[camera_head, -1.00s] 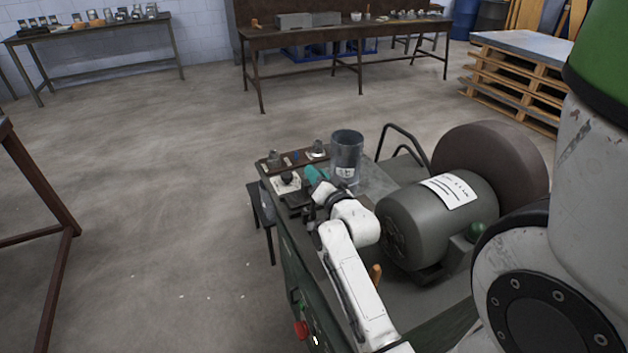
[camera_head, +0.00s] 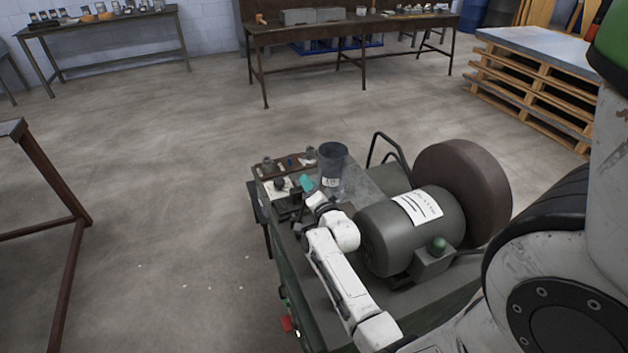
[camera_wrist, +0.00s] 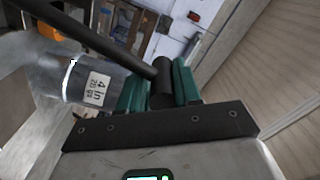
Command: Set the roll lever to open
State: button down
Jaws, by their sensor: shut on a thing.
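In the wrist view, a black lever (camera_wrist: 108,47) runs as a round rod from the upper left to a short black cylindrical end between my teal fingers. My gripper (camera_wrist: 161,83) is shut on that end, with one finger on each side. In the head view, my gripper (camera_head: 308,185) is at the left end of the green machine (camera_head: 372,292), beside a grey metal cylinder (camera_head: 332,168) with a label. The lever is too small and covered to make out there. I cannot read its setting.
A grey motor (camera_head: 405,235) and a large brown wheel (camera_head: 470,190) stand right of my arm. A red button (camera_head: 287,323) is on the machine's near side. An orange part (camera_wrist: 32,25) shows in the wrist view. Open floor lies left, towards a rusty frame (camera_head: 62,195).

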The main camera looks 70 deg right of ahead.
jog(key=shift+w+a+f, duration=0.1)
jog(key=shift+a+f, duration=0.15)
jog(key=c, duration=1.2)
grip_release()
jog(key=shift+o, duration=1.4)
jog(key=shift+r, duration=0.1)
jog(key=shift+r, duration=0.1)
